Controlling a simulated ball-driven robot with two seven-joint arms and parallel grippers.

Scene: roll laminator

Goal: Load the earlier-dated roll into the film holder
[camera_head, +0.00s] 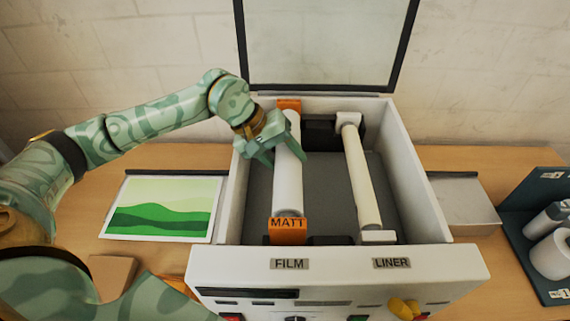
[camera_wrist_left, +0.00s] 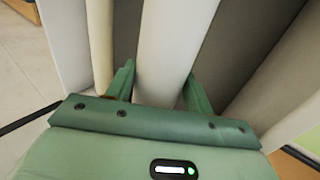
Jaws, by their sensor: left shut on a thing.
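The laminator (camera_head: 340,257) stands open on the table. A white roll (camera_head: 288,185) lies lengthwise on its FILM side, between an orange end piece at the back (camera_head: 289,104) and an orange one marked MATT (camera_head: 287,230) at the front. I cannot tell whether it is fully seated. My left gripper (camera_head: 276,150) is shut on this roll near its back half; in the left wrist view its fingers lie on either side of the roll (camera_wrist_left: 165,45). No date is readable on it. My right gripper is not in view.
A cream liner roll (camera_head: 361,175) lies parallel on the LINER side. The raised lid (camera_head: 325,45) stands behind. A green landscape picture (camera_head: 163,208) lies left of the laminator, and a grey box (camera_head: 465,203) is at its right. Knobs and buttons line the front.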

